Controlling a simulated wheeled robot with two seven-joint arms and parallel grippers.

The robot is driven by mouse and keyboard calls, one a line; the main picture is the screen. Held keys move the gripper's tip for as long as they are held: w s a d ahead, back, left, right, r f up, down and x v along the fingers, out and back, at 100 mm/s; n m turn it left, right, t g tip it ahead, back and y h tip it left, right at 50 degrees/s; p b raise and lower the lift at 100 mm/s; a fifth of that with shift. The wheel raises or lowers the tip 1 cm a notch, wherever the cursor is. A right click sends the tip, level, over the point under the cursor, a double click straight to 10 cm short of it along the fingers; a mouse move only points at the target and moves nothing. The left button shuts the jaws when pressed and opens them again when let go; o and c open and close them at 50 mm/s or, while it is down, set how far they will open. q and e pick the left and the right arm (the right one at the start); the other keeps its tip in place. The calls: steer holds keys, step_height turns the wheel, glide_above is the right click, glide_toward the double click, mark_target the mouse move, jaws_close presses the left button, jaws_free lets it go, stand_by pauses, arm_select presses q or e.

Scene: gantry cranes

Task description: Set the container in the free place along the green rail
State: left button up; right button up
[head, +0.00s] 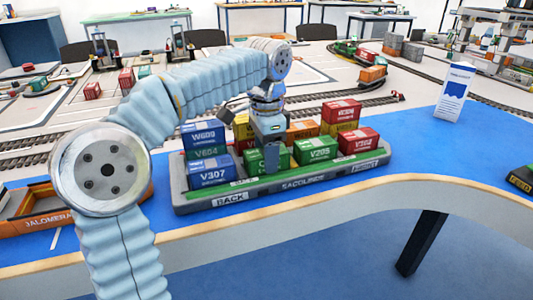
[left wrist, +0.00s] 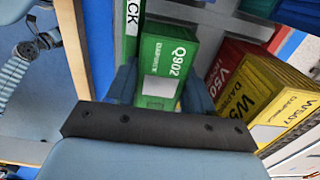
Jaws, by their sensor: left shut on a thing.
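My left gripper (head: 270,150) is shut on a green container (head: 253,162) marked Q902 in the left wrist view (left wrist: 168,60). The fingers stand on either side of it. In the head view it is in the front row of the grey deck (head: 186,207), between the blue V307 container (head: 210,171) and the green V205 container (head: 316,150). The green rail (head: 248,182) runs along the deck's front edge, close beside the held container; it also shows in the left wrist view (left wrist: 131,30). I cannot tell whether the container's base touches the deck. My right gripper is not in view.
Behind stand a stacked blue W609 container (head: 203,134), an orange container (head: 302,130) and a red one (head: 341,110) on a yellow one. A red container (head: 358,141) stands right of V205. An orange wagon (head: 40,222) is left; a white sign (head: 455,92) is right.

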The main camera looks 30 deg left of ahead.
arm_select(q)
steer(key=o, duration=1.1)
step_height(320, 180, up, 12)
steer(key=p, duration=0.2)
steer(key=shift+p, duration=0.3)
steer(key=shift+r, duration=0.1)
